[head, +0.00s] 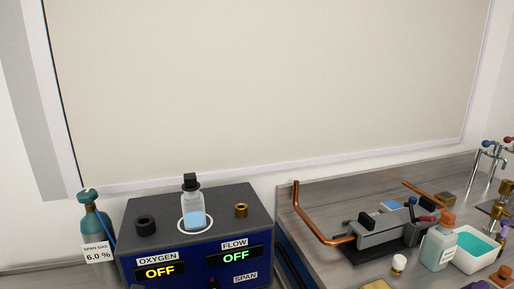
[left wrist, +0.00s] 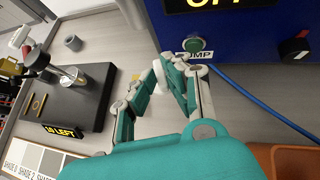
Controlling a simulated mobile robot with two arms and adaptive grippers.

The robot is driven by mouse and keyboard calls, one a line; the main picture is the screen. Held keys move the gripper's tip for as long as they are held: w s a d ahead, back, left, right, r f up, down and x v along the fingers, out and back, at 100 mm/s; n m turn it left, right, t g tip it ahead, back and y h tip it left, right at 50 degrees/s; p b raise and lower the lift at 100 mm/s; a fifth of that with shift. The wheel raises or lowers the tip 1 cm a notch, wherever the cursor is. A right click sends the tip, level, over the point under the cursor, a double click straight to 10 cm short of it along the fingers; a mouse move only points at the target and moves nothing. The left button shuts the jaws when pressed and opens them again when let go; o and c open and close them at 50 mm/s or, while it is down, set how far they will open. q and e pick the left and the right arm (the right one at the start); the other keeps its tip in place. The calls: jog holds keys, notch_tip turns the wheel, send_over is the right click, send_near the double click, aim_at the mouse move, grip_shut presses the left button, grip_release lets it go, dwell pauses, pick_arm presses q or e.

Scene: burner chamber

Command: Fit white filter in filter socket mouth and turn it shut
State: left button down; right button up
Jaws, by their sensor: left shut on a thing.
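My left gripper (left wrist: 172,64) shows in the left wrist view with its teal and grey fingers closed together, just below the green pump knob (left wrist: 195,44) on the blue panel. A small white round piece (left wrist: 160,77), which looks like the white filter, sits between the fingers, mostly hidden by them. I cannot pick out the filter socket mouth with certainty. In the head view a black ring (head: 146,226) and a brass fitting (head: 241,210) stand on top of the blue analyser box (head: 190,247). Neither gripper shows in the head view.
A clear bottle (head: 194,209) with a black cap stands on the box. A span gas cylinder (head: 95,232) is at its left. A copper pipe (head: 318,226), a white tub (head: 478,247) and a blue hose (left wrist: 262,113) are also nearby. A dark stand (left wrist: 68,105) lies left in the wrist view.

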pick_arm(q)
jog(key=s+d+r+m, duration=0.1)
jog(key=s+d+r, duration=0.2)
jog(key=s+d, duration=0.2)
jog(key=shift+s+d+h, duration=0.3)
jog(key=shift+d, duration=0.5)
